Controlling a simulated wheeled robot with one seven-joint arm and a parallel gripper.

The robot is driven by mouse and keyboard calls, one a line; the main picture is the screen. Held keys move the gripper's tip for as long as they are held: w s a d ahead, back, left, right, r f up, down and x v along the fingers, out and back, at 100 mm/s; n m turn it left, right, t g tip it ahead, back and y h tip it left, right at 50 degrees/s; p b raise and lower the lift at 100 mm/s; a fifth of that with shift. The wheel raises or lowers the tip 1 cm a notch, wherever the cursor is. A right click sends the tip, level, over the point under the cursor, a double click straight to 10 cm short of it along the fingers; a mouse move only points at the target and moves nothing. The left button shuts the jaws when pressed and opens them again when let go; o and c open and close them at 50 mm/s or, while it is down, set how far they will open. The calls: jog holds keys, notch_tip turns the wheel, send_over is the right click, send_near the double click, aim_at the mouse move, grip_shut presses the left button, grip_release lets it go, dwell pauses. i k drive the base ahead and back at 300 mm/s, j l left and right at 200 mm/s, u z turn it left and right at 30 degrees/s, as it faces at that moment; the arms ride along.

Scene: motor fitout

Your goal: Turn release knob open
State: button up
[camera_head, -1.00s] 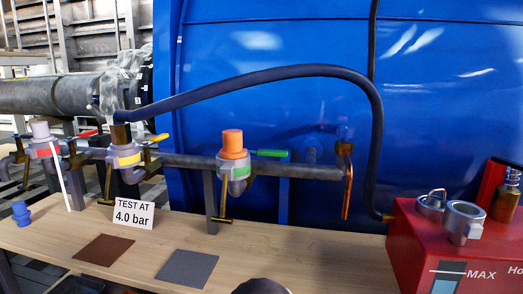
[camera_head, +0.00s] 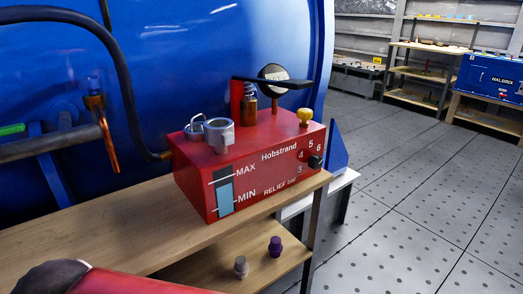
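A red pump box (camera_head: 255,170) marked "Hobstrand" stands on the right end of the wooden bench. A yellow knob (camera_head: 304,116) sits on its top at the right corner. A black knob (camera_head: 315,162) is on the front face beside a printed scale with the numbers 3 to 6, near the words "RELIEF bar". Neither knob is labelled as the release knob, and I cannot tell how far either is turned. A red and dark arm part (camera_head: 130,281), apparently mine, shows at the bottom left, well away from the box. My gripper's fingers are not seen.
A round gauge (camera_head: 273,72), a black lever (camera_head: 285,83) and a grey filler cup (camera_head: 220,135) stand on the box. A dark hose (camera_head: 128,95) joins its left side. Grey and purple plugs (camera_head: 275,246) sit on the lower shelf. Open floor (camera_head: 420,200) lies to the right.

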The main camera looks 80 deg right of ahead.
aim_at(305, 114)
jog(key=k+z, duration=0.1)
jog(key=z, duration=2)
jog(key=l+z, duration=0.2)
